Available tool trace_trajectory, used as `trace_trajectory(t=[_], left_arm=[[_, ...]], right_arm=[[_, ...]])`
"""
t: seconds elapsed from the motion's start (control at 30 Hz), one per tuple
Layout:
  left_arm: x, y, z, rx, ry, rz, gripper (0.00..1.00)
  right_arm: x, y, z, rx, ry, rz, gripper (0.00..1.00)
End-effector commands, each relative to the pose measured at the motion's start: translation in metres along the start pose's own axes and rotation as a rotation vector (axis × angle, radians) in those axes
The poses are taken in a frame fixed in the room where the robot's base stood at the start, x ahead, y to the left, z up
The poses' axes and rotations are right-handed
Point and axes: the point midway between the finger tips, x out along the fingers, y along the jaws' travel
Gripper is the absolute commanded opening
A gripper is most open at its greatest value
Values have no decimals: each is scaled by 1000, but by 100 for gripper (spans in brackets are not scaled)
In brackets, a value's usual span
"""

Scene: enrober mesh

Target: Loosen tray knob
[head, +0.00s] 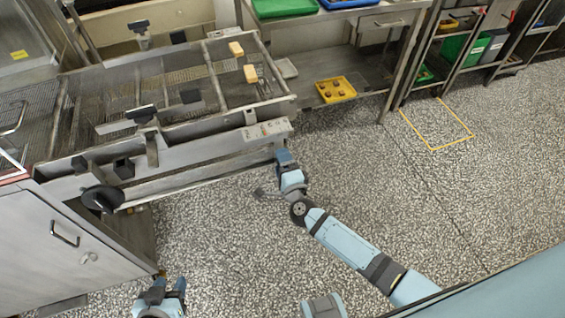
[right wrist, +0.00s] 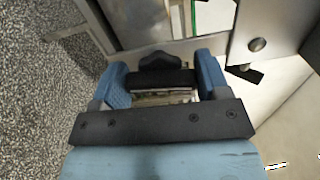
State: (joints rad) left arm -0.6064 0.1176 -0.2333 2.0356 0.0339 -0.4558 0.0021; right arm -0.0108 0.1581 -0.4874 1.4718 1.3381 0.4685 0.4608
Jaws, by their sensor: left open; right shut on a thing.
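The tray knob (right wrist: 158,60) is a black lobed knob. In the right wrist view it sits between the two blue fingers of my right gripper (right wrist: 162,78), which is shut on it. In the head view my right gripper (head: 283,156) is at the lower right end of the mesh machine (head: 200,150), just below the small control panel; the knob is hidden there. My left gripper (head: 166,288) is open and empty, low in the head view, over the floor to the right of the steel cabinet.
A black handwheel (head: 102,198) and black clamp knobs line the machine's front. Two tan blocks (head: 236,49) lie on its mesh. A steel cabinet (head: 70,245) stands at lower left. A yellow tray (head: 336,89) rests on the bench shelf. The speckled floor right of my right arm is clear.

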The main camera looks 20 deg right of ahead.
Motion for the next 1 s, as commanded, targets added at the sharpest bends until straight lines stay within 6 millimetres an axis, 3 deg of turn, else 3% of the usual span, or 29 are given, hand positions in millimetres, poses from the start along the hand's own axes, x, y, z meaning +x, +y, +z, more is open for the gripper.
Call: trace_trajectory(t=[0.47,0.5,0.6,1.0], left_arm=[[0,-2,1,8,-2,1,43],[-1,-2,1,9,-3,1,43],[-1,-3,2,13,-4,1,43],[-1,-2,1,8,-2,1,43]], right_arm=[[0,0,0,0,0,0,45],[0,0,0,1,0,0,74],[0,0,0,0,0,0,94],[0,0,0,0,0,0,94]])
